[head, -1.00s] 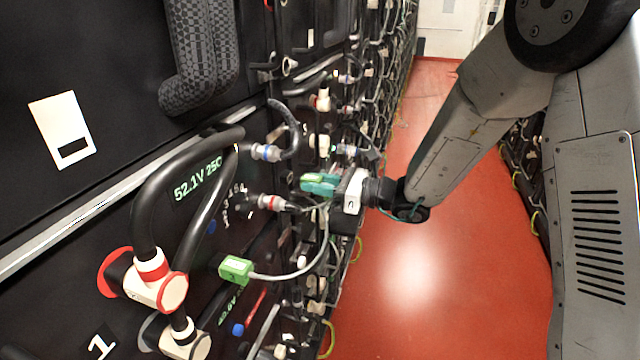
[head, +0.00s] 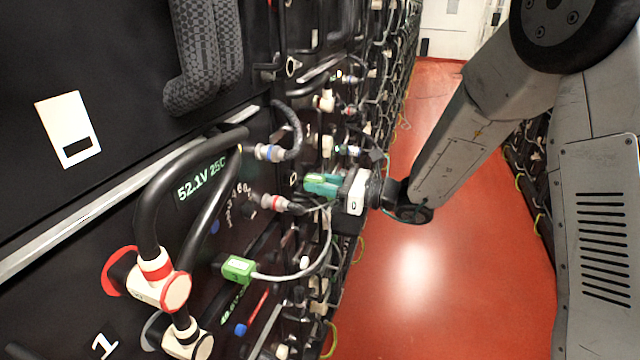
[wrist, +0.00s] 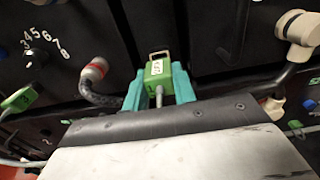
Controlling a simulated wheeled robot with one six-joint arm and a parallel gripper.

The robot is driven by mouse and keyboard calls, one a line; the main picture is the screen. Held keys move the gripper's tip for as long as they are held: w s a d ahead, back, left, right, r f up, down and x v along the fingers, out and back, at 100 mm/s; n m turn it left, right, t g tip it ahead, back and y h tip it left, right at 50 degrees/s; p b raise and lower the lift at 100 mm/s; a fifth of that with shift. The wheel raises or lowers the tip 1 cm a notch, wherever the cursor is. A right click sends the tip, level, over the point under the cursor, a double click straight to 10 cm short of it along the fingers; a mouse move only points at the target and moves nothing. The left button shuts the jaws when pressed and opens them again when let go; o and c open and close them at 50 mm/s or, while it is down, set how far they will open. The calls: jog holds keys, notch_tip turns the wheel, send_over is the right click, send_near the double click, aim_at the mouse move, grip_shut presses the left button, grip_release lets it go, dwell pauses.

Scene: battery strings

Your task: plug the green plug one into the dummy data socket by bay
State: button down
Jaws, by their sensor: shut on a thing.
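My gripper (head: 318,186) has teal fingers and reaches in from the right, close to the front of the battery rack. In the wrist view my gripper (wrist: 158,90) is shut on a green plug (wrist: 157,69) with a white label, a metal end facing the rack and a grey cable behind. The label is too small to read. Another green plug (head: 239,268) on a pale cable is at the rack front, lower left of my gripper. I cannot make out which opening is the dummy data socket; the panel just beyond the held plug looks dark.
A grey connector with a red ring (wrist: 95,70) and its black cable are left of the gripper. Thick black cables with cream connectors (head: 160,285) stick out at the near left. More racks with cables line the aisle. The red floor (head: 420,240) is clear.

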jog(key=shift+x, duration=1.45)
jog(key=c, duration=1.1)
grip_release()
jog(key=shift+o, duration=0.2)
jog(key=v, duration=0.8)
jog(key=s+d+n+g+h, duration=0.3)
jog(key=s+n+g+h, duration=0.3)
jog(key=s+n+g, duration=0.95)
jog(key=s+d+r+n+t+h, duration=0.3)
jog(key=s+d+t+h, duration=0.2)
jog(key=s+d, duration=0.3)
jog(key=s+d+r+n+t+h, duration=0.3)
jog(key=s+d+r+t+h, duration=0.1)
jog(key=s+d, duration=0.5)
jog(key=shift+s+r+t+h, duration=0.25)
jog(key=shift+s+t+h, duration=0.1)
jog(key=shift+t+h, duration=0.6)
